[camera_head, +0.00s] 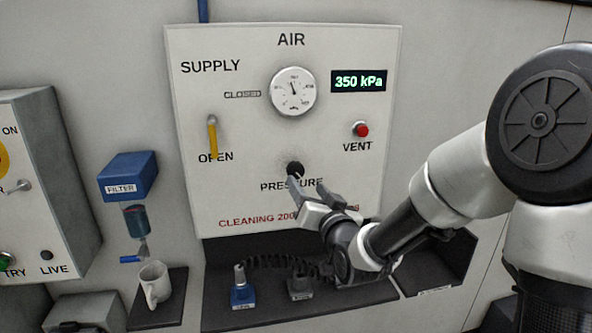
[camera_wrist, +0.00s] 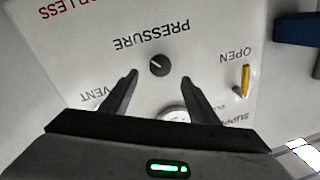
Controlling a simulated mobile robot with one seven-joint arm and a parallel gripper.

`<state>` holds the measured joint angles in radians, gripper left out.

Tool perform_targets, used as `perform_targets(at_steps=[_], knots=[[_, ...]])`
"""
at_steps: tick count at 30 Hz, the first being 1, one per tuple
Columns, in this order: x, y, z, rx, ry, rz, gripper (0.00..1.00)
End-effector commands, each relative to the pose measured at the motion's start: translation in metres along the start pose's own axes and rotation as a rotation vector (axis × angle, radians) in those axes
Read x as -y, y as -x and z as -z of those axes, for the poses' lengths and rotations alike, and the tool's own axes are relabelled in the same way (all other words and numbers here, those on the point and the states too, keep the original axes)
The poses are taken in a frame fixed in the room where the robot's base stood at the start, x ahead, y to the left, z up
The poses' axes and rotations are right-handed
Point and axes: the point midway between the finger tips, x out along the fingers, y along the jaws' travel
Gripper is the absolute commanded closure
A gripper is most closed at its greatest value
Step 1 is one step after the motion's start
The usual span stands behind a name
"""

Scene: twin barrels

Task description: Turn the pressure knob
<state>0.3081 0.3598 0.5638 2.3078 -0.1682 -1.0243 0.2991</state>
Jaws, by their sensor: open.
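The black pressure knob (camera_head: 295,169) is on the lower middle of the white AIR panel (camera_head: 235,60), just above the PRESSURE label. It also shows in the wrist view (camera_wrist: 159,66), upside down, with a light pointer mark on it. My gripper (camera_head: 308,188) is open and empty, just in front of the panel at the knob's lower right in the head view. In the wrist view the two fingers (camera_wrist: 160,77) stand apart on either side of the knob's line, with the knob just past their tips. I see no contact. The display (camera_head: 359,81) reads 350 kPa.
A dial gauge (camera_head: 293,91), a yellow supply lever (camera_head: 212,134) pointing to OPEN and a red VENT button (camera_head: 361,129) are on the panel. A black shelf (camera_head: 215,310) below holds small fittings. A mug (camera_head: 154,283) and a blue filter (camera_head: 128,176) are at left.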

Motion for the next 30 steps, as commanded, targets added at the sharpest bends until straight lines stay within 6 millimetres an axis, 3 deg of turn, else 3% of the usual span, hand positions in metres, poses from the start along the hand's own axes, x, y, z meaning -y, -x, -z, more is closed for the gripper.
perform_targets(at_steps=[9, 15, 27, 30], knots=[[0.001, -0.069, 0.001, 0.000, -0.002, 0.000, 0.45], [0.001, -0.095, 0.001, 0.000, 0.000, 0.000, 0.45], [0.000, -0.104, 0.000, 0.000, 0.001, 0.000, 0.45], [0.000, -0.103, 0.000, 0.000, 0.001, 0.000, 0.59]])
